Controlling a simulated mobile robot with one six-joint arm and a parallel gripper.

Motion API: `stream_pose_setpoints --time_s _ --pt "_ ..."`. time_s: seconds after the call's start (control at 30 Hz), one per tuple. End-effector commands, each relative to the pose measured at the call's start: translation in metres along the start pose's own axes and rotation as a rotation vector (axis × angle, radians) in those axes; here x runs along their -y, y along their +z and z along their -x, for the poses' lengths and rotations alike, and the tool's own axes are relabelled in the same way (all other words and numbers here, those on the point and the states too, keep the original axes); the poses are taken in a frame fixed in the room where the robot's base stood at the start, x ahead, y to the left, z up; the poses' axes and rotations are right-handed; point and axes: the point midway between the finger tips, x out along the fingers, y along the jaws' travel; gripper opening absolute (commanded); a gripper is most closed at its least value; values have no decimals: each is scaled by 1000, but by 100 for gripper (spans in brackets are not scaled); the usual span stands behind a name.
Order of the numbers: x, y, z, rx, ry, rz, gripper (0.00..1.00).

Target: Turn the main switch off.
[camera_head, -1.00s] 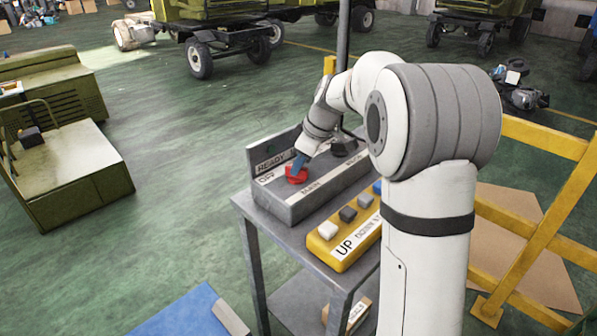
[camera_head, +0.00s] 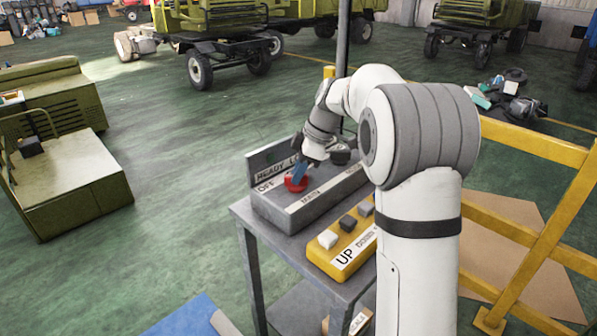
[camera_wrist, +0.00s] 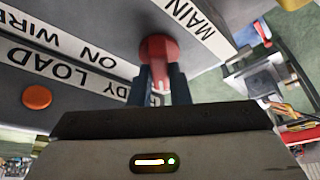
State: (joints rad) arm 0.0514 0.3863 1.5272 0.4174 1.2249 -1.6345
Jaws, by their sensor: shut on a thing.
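The main switch is a red rotary knob (camera_head: 296,184) on the grey sloped box (camera_head: 290,213), between the OFF label and the MAIN label (camera_head: 312,197). My gripper (camera_head: 299,174) comes down on the knob with its blue fingers. In the wrist view the red knob (camera_wrist: 158,48) sits between the two dark fingers of my gripper (camera_wrist: 162,76), which are shut on it. The fingers and hand hide part of the knob and lettering, so I cannot tell which mark it points at.
The box stands on a grey metal table (camera_head: 244,209). A yellow UP/DOWN button box (camera_head: 345,262) lies in front of it. An orange lamp (camera_wrist: 37,97) is on the panel in the wrist view. A yellow railing (camera_head: 545,235) stands at the right.

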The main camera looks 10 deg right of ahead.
Motion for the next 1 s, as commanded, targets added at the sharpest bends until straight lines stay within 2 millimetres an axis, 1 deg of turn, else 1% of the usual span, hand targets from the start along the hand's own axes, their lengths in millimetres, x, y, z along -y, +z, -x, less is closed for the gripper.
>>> stream_pose_setpoints --time_s 0.13,0.17,0.4,0.63,0.73,0.87,1.0 --pt "0 0 0 1 1 1 0" --pt "0 0 0 1 1 1 18" --pt "0 0 0 0 1 0 38" --pt "0 0 0 0 0 0 38" --pt "0 0 6 0 2 0 38" --pt "-1 0 26 0 4 -1 38" --pt "-1 0 51 0 4 0 38"
